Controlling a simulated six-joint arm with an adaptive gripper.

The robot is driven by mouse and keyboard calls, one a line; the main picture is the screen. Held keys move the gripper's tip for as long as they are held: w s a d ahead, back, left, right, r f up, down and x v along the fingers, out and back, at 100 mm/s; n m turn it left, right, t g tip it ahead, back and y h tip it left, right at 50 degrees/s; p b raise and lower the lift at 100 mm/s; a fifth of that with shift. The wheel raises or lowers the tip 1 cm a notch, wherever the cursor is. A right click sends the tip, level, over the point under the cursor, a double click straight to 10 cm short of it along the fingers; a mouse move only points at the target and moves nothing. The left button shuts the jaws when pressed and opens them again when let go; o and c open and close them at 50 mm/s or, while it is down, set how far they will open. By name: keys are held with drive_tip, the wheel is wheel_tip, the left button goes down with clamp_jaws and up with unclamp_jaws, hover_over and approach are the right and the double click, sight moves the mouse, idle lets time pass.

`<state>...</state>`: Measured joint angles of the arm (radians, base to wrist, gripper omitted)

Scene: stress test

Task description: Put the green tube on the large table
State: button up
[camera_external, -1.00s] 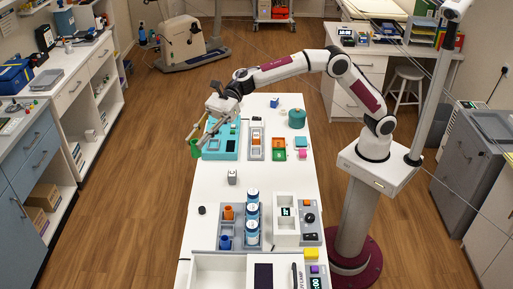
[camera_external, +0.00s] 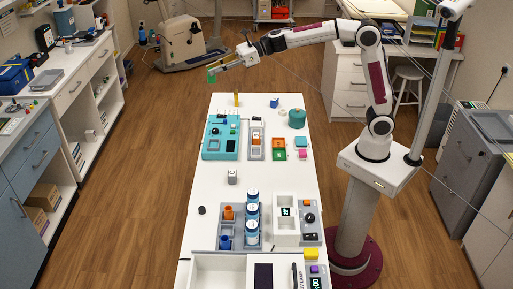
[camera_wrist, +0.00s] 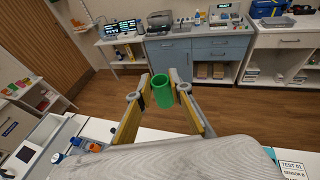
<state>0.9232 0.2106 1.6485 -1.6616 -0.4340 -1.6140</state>
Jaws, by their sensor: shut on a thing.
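The green tube (camera_wrist: 162,92) is an open-topped cylinder between my gripper's fingertips in the wrist view. My gripper (camera_wrist: 162,86) is shut on it, with a yellow-lined finger on each side. In the external view the green tube (camera_external: 212,77) hangs below the tip of my gripper (camera_external: 214,70). It is in the air beyond the far left corner of the large white table (camera_external: 205,185). It is apart from the tabletop.
The table's left middle is mostly clear.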

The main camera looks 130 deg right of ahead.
drive_tip(key=s+d+r+m+g+h, duration=0.1)
drive_tip(key=s+d+m+g+h, duration=0.15)
drive_tip(key=s, duration=0.85)
drive_tip(key=s+d+r+m+g+h, duration=0.1)
drive_tip(key=s+d+m+g+h, duration=0.15)
drive_tip(key=s, duration=0.85)
drive_tip(key=s+a+m+g+h, duration=0.1)
drive_tip(key=s+m+g, duration=0.1)
drive_tip(key=s, duration=0.8)
drive_tip(key=s+a+m+g+h, duration=0.1)
drive_tip(key=s+a+m+g, duration=0.1)
drive_tip(key=s, duration=0.9)
drive_tip(key=shift+s+a+r+m+g+h, duration=0.15)
drive_tip(key=shift+s+a+m+g+h, duration=0.2)
drive_tip(key=shift+m+g, duration=0.4)
drive_tip(key=shift+w, duration=0.3)
